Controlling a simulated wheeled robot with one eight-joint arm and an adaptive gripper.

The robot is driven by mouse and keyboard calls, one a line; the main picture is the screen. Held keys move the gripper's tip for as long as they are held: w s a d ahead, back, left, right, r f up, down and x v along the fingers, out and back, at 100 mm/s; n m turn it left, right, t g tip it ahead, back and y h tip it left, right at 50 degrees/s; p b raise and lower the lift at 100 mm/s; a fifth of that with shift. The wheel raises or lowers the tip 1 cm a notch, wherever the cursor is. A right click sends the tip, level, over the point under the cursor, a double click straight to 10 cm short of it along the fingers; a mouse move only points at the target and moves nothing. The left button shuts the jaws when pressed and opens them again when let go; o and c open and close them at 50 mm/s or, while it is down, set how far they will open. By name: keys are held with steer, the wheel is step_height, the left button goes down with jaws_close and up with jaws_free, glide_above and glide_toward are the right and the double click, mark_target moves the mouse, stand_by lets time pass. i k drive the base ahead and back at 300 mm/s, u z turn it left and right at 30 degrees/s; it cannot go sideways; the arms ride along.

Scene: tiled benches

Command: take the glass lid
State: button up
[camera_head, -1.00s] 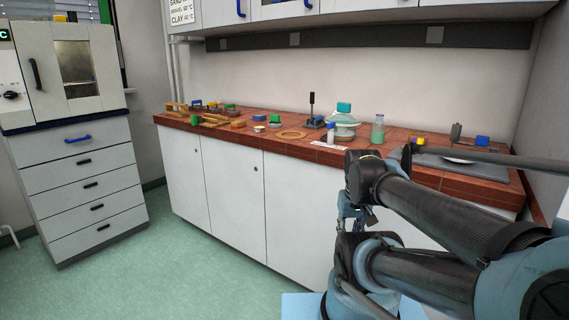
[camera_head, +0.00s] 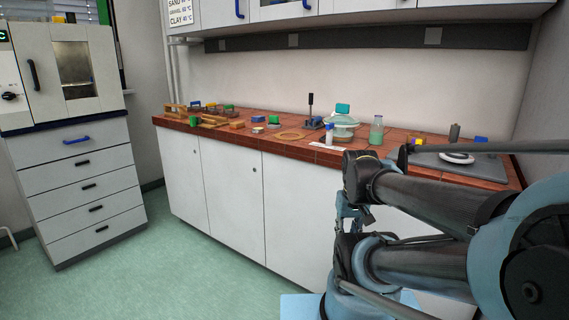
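A clear, pale green glass vessel (camera_head: 343,131) stands near the back of the brown tiled bench. What looks like its glass lid (camera_head: 341,119) sits on top, with a teal knob (camera_head: 342,108). My arm reaches in from the right, in front of the bench. A small blue and dark part at the end of the arm, perhaps my gripper (camera_head: 348,212), is below bench height, in front of the cabinet doors and apart from the lid. Its fingers cannot be made out, so its opening is unclear.
A green-filled bottle (camera_head: 377,131) stands just right of the vessel, and a blue and white bottle (camera_head: 329,134) at its left front. A tan ring (camera_head: 292,135) lies further left. A white dish (camera_head: 457,158) rests on a grey mat (camera_head: 490,169). Wall cupboards hang above.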

mark_target(343, 119)
steer(key=u, duration=0.65)
steer(key=k, duration=0.75)
steer(key=z, duration=0.65)
steer(key=i, duration=1)
